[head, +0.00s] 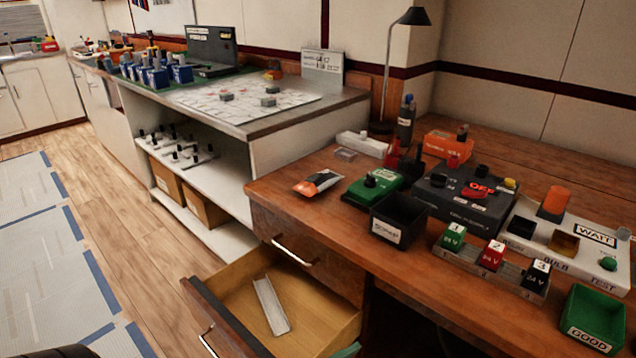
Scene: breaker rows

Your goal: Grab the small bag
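The small bag (318,182) is a flat packet in orange, white and black. It lies on the left end of the wooden desk top, close to the front edge and above the drawers. Nothing touches or covers it. Neither of my grippers can be made out in the head view.
Below the bag an open drawer (235,286) juts out, holding a pale metal strip (271,305). Right of the bag stand a green box (372,189), a black bin (398,220) and a dark switch box (465,195). A small clear box (346,154) lies behind it.

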